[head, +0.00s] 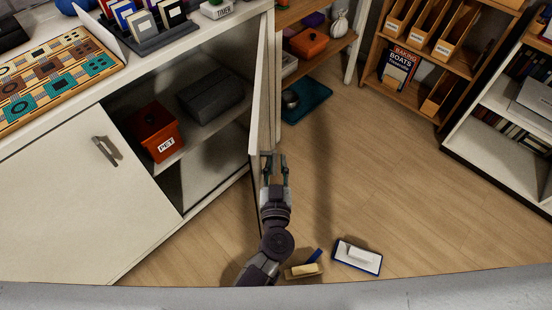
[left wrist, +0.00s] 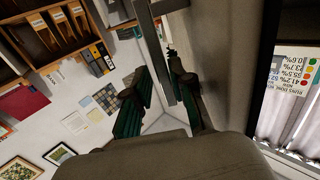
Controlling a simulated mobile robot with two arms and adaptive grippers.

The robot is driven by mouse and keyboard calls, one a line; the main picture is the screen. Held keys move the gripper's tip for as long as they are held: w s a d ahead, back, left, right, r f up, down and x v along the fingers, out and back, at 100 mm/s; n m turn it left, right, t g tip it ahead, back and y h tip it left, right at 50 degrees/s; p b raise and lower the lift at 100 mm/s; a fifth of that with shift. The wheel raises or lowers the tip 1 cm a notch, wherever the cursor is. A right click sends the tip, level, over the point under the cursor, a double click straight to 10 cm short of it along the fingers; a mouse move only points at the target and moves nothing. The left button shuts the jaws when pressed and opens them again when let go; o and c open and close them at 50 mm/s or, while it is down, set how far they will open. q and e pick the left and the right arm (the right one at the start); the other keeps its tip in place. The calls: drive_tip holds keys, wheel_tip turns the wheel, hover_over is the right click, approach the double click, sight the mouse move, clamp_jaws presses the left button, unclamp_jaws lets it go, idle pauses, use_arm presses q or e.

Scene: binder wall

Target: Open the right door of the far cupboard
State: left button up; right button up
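The white cupboard (head: 60,205) stands at the left of the head view, under a counter. Its right door (head: 258,85) stands wide open, seen nearly edge-on, and shows the inside. Its left door with a grey handle (head: 107,151) is shut. My left gripper (head: 274,158) is at the near end of the open door, just right of its edge. Its two fingers are apart. In the left wrist view the fingers (left wrist: 158,70) are spread, with a pale grey bar-like edge (left wrist: 157,40) near the tips; contact cannot be told. My right gripper is not in view.
An orange-red PET box (head: 155,130) and a dark grey box (head: 212,98) are inside the cupboard. A white-topped item (head: 357,256) and a brush (head: 304,268) lie on the floor. A wooden shelf (head: 425,70) stands behind; the floor between is clear.

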use_arm(q)
drive_tip(key=s, duration=1)
drive_tip(key=shift+s+a, duration=0.2)
drive_tip(key=shift+s, duration=0.1)
drive_tip(key=shift+c, duration=0.3)
